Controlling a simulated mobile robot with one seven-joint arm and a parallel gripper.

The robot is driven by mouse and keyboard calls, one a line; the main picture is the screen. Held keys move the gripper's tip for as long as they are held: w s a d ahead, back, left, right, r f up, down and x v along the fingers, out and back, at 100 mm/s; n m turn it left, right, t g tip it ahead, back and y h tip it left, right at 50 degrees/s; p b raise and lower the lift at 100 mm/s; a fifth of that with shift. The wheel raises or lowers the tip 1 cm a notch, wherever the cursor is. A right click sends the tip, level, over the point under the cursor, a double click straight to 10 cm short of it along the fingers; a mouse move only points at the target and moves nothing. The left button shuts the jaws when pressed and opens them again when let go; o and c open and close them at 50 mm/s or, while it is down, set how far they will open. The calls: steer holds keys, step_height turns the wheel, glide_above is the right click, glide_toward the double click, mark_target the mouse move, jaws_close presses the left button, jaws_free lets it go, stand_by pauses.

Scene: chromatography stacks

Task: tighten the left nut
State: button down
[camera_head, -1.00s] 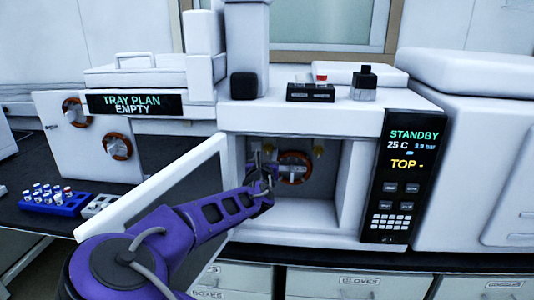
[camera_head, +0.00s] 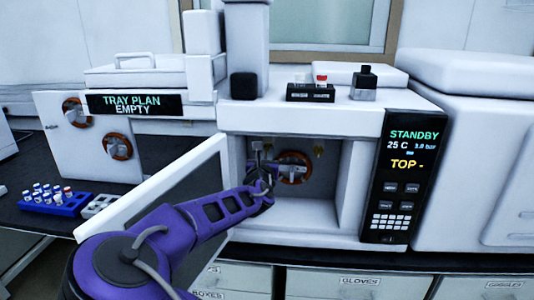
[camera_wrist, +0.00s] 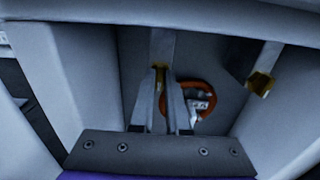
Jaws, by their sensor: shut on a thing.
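The left nut (camera_wrist: 160,71) is a small gold fitting at the lower end of a grey block on the oven's back wall. My gripper (camera_wrist: 163,80) is shut on it, one finger on each side, so only a little gold shows between the fingertips. In the head view my gripper (camera_head: 258,160) reaches into the open oven and hides the left nut. The right nut (camera_wrist: 262,84), also gold, hangs free to the right; it shows in the head view too (camera_head: 319,150).
The oven (camera_head: 300,217) has its white door (camera_head: 160,185) swung open at the left, alongside my arm. An orange-ringed spool (camera_head: 294,168) sits on the back wall between the nuts. The control panel (camera_head: 403,180) reads STANDBY. A blue vial rack (camera_head: 68,206) stands far left.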

steer(key=shift+f, duration=0.1)
steer(key=shift+d+f+m+b, duration=0.1)
steer(key=shift+m+b, duration=1.4)
steer(key=shift+m, duration=2.9)
steer(key=shift+f+m+b, duration=0.1)
steer(key=shift+m+b, duration=1.35)
steer(key=shift+m, duration=2.95)
steer(key=c, duration=0.9)
jaws_free()
steer(key=shift+r, duration=0.1)
steer(key=shift+s, duration=0.1)
